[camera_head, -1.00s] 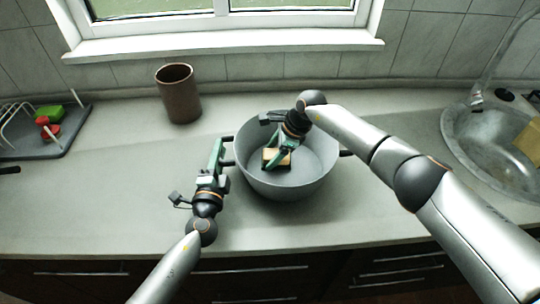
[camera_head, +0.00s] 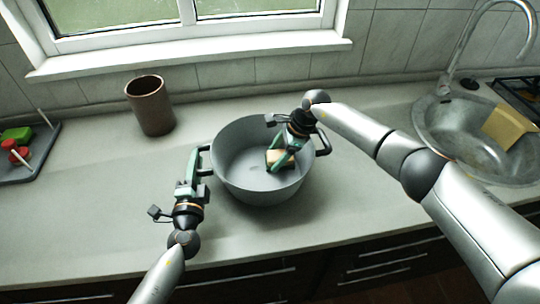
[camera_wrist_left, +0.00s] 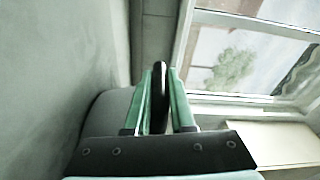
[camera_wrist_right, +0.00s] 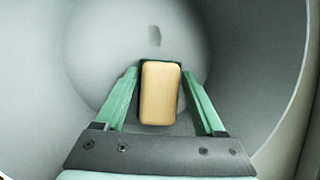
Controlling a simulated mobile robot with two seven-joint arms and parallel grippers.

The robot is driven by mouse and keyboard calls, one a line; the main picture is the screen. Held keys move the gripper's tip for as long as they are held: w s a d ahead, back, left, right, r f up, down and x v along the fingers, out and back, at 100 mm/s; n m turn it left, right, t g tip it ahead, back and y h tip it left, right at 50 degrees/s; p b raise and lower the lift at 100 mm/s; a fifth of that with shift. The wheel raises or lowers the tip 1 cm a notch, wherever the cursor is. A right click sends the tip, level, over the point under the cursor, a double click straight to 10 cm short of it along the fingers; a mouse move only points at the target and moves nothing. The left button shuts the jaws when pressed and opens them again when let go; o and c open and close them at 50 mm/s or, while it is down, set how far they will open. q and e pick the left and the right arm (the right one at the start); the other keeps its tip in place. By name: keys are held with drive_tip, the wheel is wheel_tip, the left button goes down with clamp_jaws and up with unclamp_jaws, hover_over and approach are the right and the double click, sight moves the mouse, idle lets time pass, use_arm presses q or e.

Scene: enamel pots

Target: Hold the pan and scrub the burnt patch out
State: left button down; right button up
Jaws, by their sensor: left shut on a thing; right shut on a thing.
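The grey pan (camera_head: 235,150) stands on the worktop, with black handles at its left and right. My left gripper (camera_head: 198,160) is shut on the pan's left handle (camera_head: 205,148); the dark handle (camera_wrist_left: 159,85) is between its green fingers in the left wrist view. My right gripper (camera_head: 283,155) reaches into the pan and is shut on a tan sponge (camera_wrist_right: 160,92), low over the pan's floor on the right side. I cannot tell if the sponge touches the floor. A small dark grey patch (camera_wrist_right: 155,37) shows on the pan's floor, apart from the sponge.
A brown cup (camera_head: 150,108) stands behind the pan to the left. A grey rack (camera_head: 30,160) with green and red items is at far left. A sink (camera_head: 450,150) with a yellow cloth-like piece (camera_head: 508,127) is at right. The front worktop is clear.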

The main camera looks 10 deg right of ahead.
use_arm(q)
drive_tip(key=shift+r, duration=0.1)
use_arm(e)
drive_tip(key=shift+s+a, duration=0.15)
drive_tip(key=shift+a, duration=3.95)
drive_tip(key=shift+r, duration=0.1)
wheel_tip(320, 180, up, 13)
drive_tip(key=d, duration=1)
use_arm(q)
drive_tip(key=c, duration=0.7)
unclamp_jaws()
